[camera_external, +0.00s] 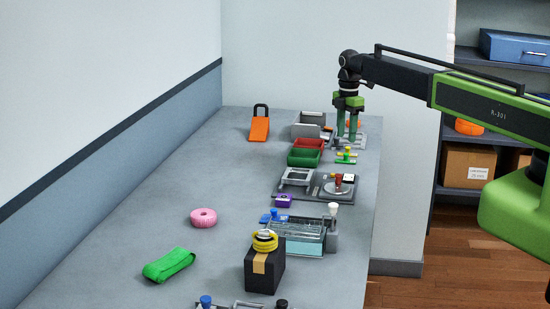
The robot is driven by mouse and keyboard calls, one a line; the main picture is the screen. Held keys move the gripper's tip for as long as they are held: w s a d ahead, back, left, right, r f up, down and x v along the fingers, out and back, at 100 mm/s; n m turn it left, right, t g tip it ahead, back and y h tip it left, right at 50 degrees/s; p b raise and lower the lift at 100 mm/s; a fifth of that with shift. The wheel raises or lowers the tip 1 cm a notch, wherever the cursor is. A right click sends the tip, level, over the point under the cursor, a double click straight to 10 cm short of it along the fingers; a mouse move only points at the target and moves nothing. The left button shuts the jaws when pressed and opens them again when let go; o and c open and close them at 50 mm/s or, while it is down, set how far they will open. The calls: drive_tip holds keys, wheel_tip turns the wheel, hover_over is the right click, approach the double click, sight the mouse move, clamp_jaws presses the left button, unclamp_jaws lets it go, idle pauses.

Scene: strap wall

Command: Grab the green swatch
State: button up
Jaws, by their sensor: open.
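A bright green folded cloth strip (170,265), the only thing that looks like a swatch, lies flat on the grey table at the front left. My gripper (347,138) points down at the far right of the table, well away from the green strip. Its two green fingers are apart and nothing shows between them. They hang over or just beside a small grey fixture; whether they touch it I cannot tell.
A pink ring (203,217) lies beyond the green strip. A black box (265,272) with yellow rings stands to its right. Trays, including a green one (303,158), and several fixtures line the right side. An orange padlock-shaped thing (259,129) stands at the back. The left side is mostly clear.

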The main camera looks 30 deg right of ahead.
sight(346, 154)
drive_tip(key=f+b, duration=0.6)
drive_tip(key=f, duration=0.1)
drive_tip(key=shift+s+f, duration=0.15)
drive_tip(key=shift+s, duration=0.05)
drive_tip(key=shift+r, duration=0.2)
drive_tip(key=shift+c, duration=0.3)
clamp_jaws()
